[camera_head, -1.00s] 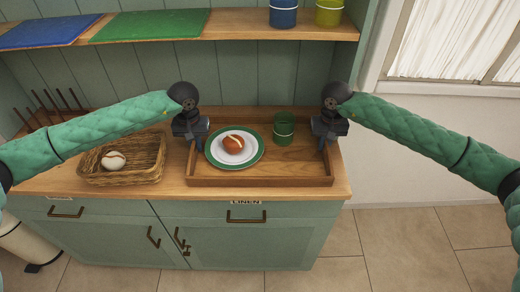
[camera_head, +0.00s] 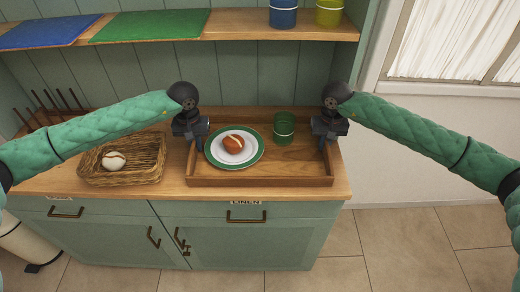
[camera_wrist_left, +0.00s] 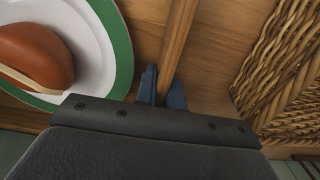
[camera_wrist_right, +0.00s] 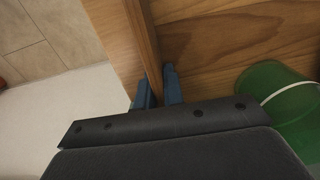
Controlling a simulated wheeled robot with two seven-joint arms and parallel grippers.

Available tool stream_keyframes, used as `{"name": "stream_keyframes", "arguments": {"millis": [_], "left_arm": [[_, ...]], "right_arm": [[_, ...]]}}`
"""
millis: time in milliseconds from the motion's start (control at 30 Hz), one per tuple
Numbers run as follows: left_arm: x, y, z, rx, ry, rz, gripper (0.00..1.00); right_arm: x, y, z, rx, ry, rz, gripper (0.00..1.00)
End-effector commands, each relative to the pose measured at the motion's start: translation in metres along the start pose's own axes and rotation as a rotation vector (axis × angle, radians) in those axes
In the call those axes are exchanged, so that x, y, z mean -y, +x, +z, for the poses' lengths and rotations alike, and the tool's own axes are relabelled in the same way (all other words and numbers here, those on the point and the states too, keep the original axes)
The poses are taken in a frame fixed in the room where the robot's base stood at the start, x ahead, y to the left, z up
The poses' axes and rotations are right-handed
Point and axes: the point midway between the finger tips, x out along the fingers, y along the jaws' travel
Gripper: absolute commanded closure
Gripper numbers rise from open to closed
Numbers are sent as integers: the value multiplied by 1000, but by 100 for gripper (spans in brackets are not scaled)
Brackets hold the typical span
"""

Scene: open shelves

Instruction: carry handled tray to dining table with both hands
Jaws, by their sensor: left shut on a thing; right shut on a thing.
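The wooden tray (camera_head: 262,182) rests on the wooden counter of the cabinet. On it are a white plate with a green rim (camera_head: 234,157) carrying a reddish-brown bun-like item (camera_head: 234,142), and a green cup (camera_head: 284,129). My left gripper (camera_head: 196,142) is shut on the tray's left side wall, which shows between its blue fingers (camera_wrist_left: 162,88) in the left wrist view. My right gripper (camera_head: 325,140) is shut on the right side wall, between its fingers (camera_wrist_right: 158,88) in the right wrist view. The tray's handles are hidden or cannot be made out.
A wicker basket (camera_head: 128,176) with a white ball-like item (camera_head: 113,160) stands just left of the tray. A shelf (camera_head: 240,26) above holds blue and green boards and two buckets. A wall with a window is at right. Tiled floor (camera_head: 400,235) is open at front right.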

Motion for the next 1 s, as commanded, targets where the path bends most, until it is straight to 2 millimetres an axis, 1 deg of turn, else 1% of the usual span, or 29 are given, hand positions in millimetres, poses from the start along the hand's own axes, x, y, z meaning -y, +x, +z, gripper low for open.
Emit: {"name": "stream_keyframes", "arguments": {"millis": [267,733,1000], "left_arm": [[0,-12,0,-1,-1,0,100],[1,-43,0,-1,-1,-1,100],[1,-50,0,0,-1,-1,100]], "right_arm": [[0,-12,0,-1,0,0,100],[0,-43,0,-1,1,0,100],[0,-50,0,-1,1,0,100]]}}
